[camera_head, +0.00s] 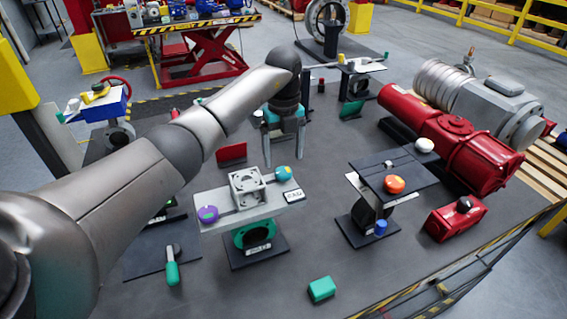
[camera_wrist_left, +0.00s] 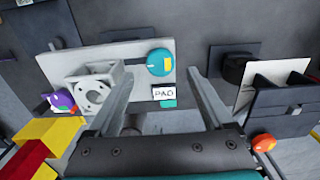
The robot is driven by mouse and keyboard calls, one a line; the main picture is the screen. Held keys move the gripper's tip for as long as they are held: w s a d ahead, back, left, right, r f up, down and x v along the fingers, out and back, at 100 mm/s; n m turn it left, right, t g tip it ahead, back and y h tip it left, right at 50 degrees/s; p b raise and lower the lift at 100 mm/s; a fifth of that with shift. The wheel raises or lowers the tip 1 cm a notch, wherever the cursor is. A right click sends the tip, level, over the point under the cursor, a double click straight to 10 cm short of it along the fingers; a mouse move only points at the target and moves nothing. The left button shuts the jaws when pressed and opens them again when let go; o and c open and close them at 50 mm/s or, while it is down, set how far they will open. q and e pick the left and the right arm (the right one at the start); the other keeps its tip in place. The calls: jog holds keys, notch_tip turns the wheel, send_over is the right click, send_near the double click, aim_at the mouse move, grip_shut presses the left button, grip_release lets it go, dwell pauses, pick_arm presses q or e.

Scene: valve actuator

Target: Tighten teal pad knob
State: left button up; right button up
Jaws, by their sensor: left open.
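The round teal knob (camera_head: 283,173), with a yellow-orange patch, sits on the right end of a light grey plate (camera_head: 262,207), near a white PAD label (camera_head: 293,196). In the left wrist view the knob (camera_wrist_left: 158,62) appears between the two fingertips, nearer the right one, with the PAD label (camera_wrist_left: 163,93) below it. My left gripper (camera_head: 284,155) is open and empty, its fingers pointing down just behind the knob in the head view. Contact is not seen; the exact gap cannot be told. My right gripper is in neither view.
A square grey housing (camera_head: 247,187) and a purple knob (camera_head: 208,214) share the plate. To the right stands a black plate with an orange knob (camera_head: 394,184). A red motor (camera_head: 455,145) lies at the right.

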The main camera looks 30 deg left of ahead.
aim_at(283, 171)
pick_arm(q)
jog(key=shift+f, duration=2.3)
jog(key=shift+r, duration=0.1)
grip_shut()
